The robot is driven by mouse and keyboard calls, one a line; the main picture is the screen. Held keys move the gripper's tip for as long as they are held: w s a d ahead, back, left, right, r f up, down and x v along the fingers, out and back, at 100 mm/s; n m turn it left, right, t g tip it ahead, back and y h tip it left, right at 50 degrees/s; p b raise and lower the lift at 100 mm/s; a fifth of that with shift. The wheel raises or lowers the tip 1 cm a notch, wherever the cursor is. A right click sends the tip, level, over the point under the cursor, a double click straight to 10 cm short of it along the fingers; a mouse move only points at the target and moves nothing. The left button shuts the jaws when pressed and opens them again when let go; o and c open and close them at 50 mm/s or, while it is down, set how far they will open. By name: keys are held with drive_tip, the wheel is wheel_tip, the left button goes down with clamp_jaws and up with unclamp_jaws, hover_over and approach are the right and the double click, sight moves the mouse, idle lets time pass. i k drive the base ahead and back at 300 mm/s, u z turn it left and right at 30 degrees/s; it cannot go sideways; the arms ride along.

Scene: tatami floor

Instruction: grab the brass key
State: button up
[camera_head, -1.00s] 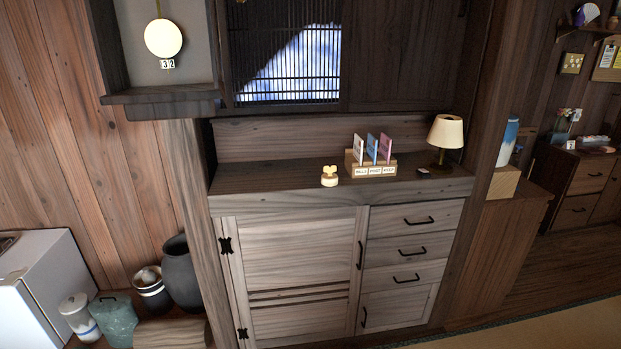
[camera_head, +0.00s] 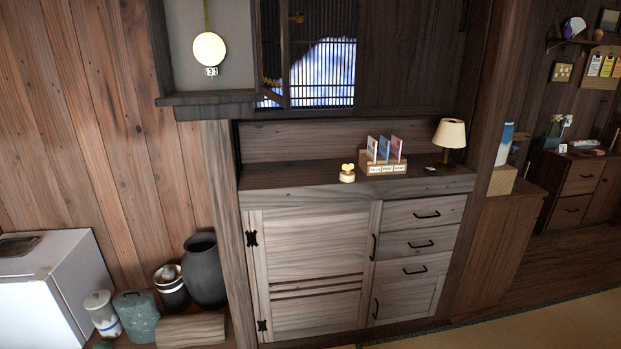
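A small pale gold piece with two rounded lobes on a round foot (camera_head: 347,173) stands on the cabinet top, left of the card holder. Its shape is like a winding key; I cannot tell for sure that it is the brass key. A tiny golden thing (camera_head: 297,18) also shows high at the lattice window, too small to identify. My gripper is not in view.
The wooden cabinet (camera_head: 310,240) has a door and drawers, all shut. On its top are a card holder (camera_head: 385,165), a lamp (camera_head: 449,138) and a small dark item (camera_head: 430,169). Jars and a dark pot (camera_head: 203,268) stand at the lower left. Tatami (camera_head: 540,320) is clear at lower right.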

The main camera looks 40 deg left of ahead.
sight(347, 168)
drive_tip(key=z, duration=0.1)
drive_tip(key=i, duration=0.15)
drive_tip(key=u, duration=2.05)
drive_tip(key=i, duration=0.2)
drive_tip(key=u, duration=0.6)
drive_tip(key=i, duration=0.85)
drive_tip(key=z, duration=0.5)
